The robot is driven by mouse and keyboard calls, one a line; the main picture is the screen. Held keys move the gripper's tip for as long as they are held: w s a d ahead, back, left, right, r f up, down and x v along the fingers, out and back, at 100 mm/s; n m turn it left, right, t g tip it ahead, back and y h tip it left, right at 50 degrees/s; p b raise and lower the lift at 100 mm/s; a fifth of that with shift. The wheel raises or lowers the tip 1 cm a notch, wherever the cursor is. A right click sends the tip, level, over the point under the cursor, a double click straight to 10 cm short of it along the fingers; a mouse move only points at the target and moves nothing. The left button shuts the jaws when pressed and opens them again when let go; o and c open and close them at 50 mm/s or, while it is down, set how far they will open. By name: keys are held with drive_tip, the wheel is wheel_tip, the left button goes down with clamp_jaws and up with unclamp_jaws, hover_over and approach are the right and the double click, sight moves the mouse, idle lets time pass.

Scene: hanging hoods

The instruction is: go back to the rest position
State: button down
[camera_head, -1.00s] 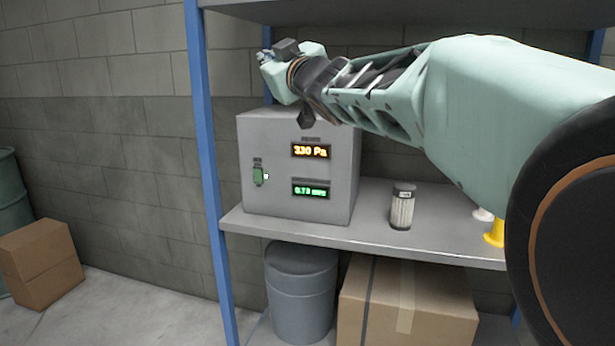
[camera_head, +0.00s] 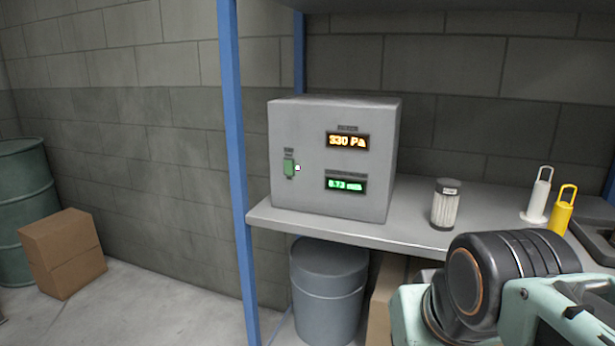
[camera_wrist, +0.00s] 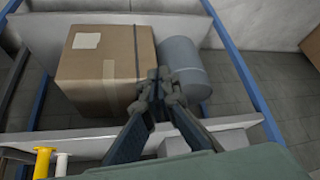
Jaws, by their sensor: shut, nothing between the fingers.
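My gripper (camera_wrist: 158,84) shows in the wrist view with its fingertips together and nothing between them. It points down past the shelf edge, with the cardboard box and the grey bin beyond it in the picture. In the head view only part of my arm shows at the lower right, in front of the shelf; the gripper itself is out of that view.
A grey control box (camera_head: 310,160) with two lit displays and a green switch stands on the shelf (camera_head: 390,235). A filter canister (camera_head: 445,207), a white hook (camera_head: 538,197) and a yellow hook (camera_head: 561,212) stand right of it. Below are a bin (camera_head: 328,285) and a cardboard box (camera_wrist: 110,65).

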wheel_tip(320, 180, up, 28)
drive_tip(key=s+p, duration=0.2)
drive_tip(key=p, duration=2.7)
drive_tip(key=shift+s+a+f+g+p, duration=0.2)
drive_tip(key=shift+s+g+p, duration=0.05)
drive_tip(key=shift+g+p, duration=0.15)
